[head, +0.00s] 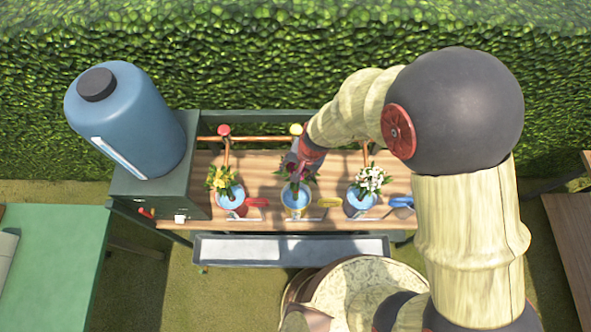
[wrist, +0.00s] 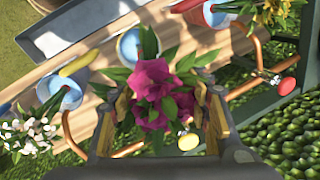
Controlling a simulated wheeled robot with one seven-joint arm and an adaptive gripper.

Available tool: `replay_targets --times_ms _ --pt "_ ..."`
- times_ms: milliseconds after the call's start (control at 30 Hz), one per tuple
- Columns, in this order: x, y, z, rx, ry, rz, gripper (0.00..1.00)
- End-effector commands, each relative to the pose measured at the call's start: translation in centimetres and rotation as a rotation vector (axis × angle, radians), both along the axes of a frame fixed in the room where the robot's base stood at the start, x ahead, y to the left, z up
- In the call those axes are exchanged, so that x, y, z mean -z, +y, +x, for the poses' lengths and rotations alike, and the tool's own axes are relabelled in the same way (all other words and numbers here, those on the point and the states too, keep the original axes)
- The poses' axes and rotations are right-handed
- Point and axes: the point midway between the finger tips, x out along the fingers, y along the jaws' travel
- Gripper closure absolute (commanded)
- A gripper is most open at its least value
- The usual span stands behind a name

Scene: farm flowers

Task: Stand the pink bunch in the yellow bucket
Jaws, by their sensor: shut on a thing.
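The pink bunch (head: 295,172) is held in my gripper (head: 305,160) at the middle bucket, with its blooms partly hidden by the gripper. In the wrist view the pink blooms (wrist: 152,92) sit between the two fingers of my gripper (wrist: 165,112), which is shut on the bunch. The green stems point to the yellow bucket (head: 297,212), which has a yellow handle and blue water. It also shows in the wrist view (wrist: 124,48), with the stems overlapping its opening. I cannot tell how deep the stems reach.
A bucket with yellow flowers (head: 221,179) and a red handle stands left; one with white flowers (head: 372,179) and a blue handle stands right. Copper pipes with a red knob (head: 224,130) and a yellow knob (head: 296,129) run behind. A blue tank (head: 130,120) stands at the left.

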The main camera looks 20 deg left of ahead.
Motion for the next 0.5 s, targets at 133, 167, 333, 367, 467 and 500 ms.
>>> replay_targets --times_ms 133,167,333,367,467,500 --pt "1.4 0.0 0.0 0.000 -0.001 0.001 1.00" --pt "1.6 0.0 0.0 0.000 -0.001 0.001 1.00" --pt "2.8 0.0 0.0 0.000 -0.001 0.001 1.00" --pt "3.0 0.0 0.0 0.000 -0.001 0.001 1.00" --pt "3.7 0.0 0.0 0.000 -0.001 0.001 1.00" --pt "4.0 0.0 0.0 0.000 -0.001 0.000 1.00"
